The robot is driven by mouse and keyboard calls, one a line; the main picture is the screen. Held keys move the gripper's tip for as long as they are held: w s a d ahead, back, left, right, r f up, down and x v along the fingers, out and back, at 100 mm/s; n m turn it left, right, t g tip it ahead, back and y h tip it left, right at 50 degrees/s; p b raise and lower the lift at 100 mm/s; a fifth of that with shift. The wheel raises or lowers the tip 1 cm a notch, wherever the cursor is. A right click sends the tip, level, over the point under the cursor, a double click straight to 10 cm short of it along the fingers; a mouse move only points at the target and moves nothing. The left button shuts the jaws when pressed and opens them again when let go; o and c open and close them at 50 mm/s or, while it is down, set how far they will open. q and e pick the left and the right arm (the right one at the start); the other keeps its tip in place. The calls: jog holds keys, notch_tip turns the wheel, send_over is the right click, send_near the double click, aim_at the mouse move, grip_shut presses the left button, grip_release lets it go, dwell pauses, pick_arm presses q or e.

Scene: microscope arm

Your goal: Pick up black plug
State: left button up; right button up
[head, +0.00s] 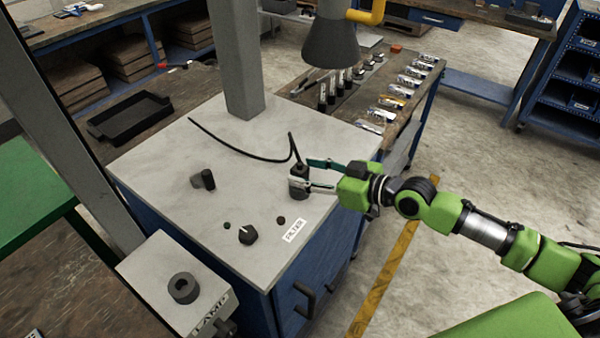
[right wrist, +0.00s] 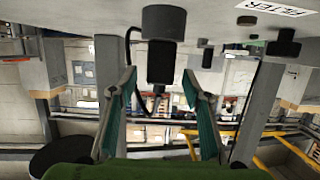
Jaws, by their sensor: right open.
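The black plug (head: 298,170) stands upright in a dark round socket (head: 299,189) on the grey cabinet top, with a black cable (head: 240,151) coming from its upper end. My right gripper (head: 309,174) reaches in from the right, with its teal fingers apart. In the right wrist view, which looks upside down, the plug (right wrist: 161,63) hangs from the wider socket (right wrist: 164,22). The fingertips of the open gripper (right wrist: 160,78) lie one on each side near the plug's cable end, with gaps visible. My left gripper is not in view.
A black knob (head: 248,235) and the FILTER label (head: 294,230) are at the cabinet's front. Another dark fitting (head: 204,180) stands left of the plug. The LAMP box (head: 160,285) is at lower left; a grey post (head: 235,60) rises behind.

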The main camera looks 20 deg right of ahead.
jog(key=shift+x, duration=1.35)
jog(key=shift+c, duration=0.3)
grip_shut()
